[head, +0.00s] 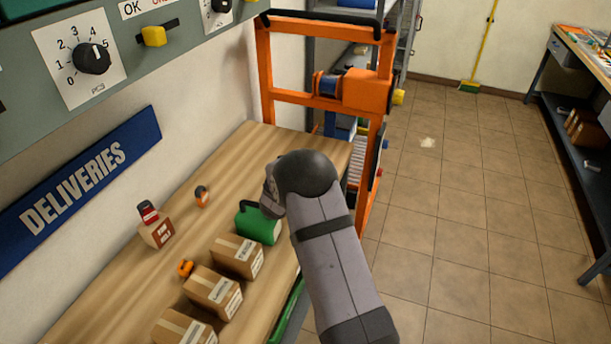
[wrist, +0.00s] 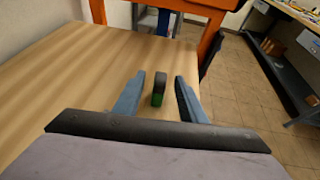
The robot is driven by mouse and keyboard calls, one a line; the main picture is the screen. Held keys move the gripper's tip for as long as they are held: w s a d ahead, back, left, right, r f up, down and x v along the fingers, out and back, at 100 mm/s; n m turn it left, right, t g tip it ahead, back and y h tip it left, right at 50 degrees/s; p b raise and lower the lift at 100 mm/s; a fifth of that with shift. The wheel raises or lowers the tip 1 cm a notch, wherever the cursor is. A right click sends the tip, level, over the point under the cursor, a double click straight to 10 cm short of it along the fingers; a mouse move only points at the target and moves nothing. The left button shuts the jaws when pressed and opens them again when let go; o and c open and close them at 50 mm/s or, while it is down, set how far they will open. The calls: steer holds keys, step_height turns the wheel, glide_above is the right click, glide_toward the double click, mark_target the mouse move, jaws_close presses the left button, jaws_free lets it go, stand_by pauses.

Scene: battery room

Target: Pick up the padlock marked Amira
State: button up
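No lettering reading Amira is legible, so I cannot tell which thing is the marked padlock. Two small orange things with dark parts, possibly padlocks, are on the wooden bench in the head view: one toward the back (head: 203,196), one beside the cardboard boxes (head: 186,267). A green thing with a black handle (head: 262,228) stands by my arm. In the wrist view my gripper (wrist: 159,78) is open. A small black-and-green thing (wrist: 158,90) shows between its blue fingers, with gaps on both sides; I cannot tell its distance. My arm hides the fingers in the head view.
Several cardboard boxes (head: 238,255) line the front of the bench (head: 110,285). A small brown block with a red-and-black top (head: 155,229) stands near the wall. An orange frame (head: 325,100) rises at the bench's far end. The bench's left part is bare in the wrist view.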

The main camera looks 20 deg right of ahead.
steer(key=shift+p+x, duration=0.75)
steer(key=shift+x, duration=1.15)
jaws_close()
